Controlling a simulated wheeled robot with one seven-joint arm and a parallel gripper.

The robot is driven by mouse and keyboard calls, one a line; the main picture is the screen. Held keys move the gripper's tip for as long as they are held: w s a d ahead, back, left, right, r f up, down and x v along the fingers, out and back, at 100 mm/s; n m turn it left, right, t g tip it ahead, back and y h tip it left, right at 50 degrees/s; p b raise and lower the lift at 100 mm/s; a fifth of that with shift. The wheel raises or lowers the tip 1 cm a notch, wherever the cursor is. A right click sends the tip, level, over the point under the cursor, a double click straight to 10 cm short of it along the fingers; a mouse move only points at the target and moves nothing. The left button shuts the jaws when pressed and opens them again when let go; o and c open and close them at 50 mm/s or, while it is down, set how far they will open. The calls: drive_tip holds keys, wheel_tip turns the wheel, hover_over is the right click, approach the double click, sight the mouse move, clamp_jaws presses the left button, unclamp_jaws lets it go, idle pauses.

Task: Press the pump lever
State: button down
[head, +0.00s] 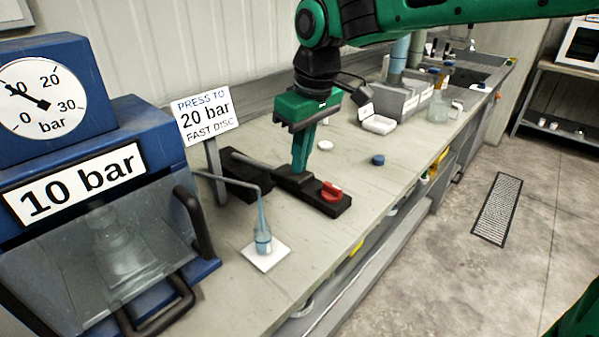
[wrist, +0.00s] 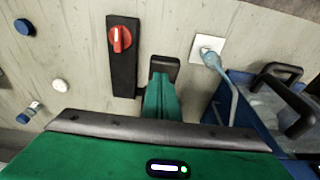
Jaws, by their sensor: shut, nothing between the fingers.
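The blue press (head: 60,160) stands at the left in the head view, with a round gauge (head: 42,98) reading near 10 and a "10 bar" plate (head: 75,183). The pad also shows in the wrist view (wrist: 166,64). My gripper (head: 298,168) is shut and empty, pointing down with its green fingertips at the pad. I cannot tell whether they touch it.
A red knob (head: 331,191) on a black plate sits close to the fingers. A sign (head: 207,115) reads "Press to 20 bar, fast disc". A blue cap (head: 378,160) and grey bins (head: 400,98) stand further along the bench.

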wheel_tip(320, 180, up, 9)
drive_tip(key=s+d, duration=0.2)
drive_tip(key=shift+s+d, duration=0.4)
idle(2.8)
drive_tip(key=w+a+r, duration=0.3)
drive_tip(key=a+r, duration=0.1)
drive_tip(key=r, duration=0.2)
drive_tip(key=shift+w+r, duration=0.25)
drive_tip(key=shift+r, duration=0.1)
drive_tip(key=shift+f, duration=0.1)
drive_tip(key=f, duration=1.3)
drive_tip(key=shift+w+a, duration=0.3)
drive_tip(key=shift+a, duration=0.05)
drive_tip(key=shift+f, duration=0.3)
drive_tip(key=shift+s, duration=0.1)
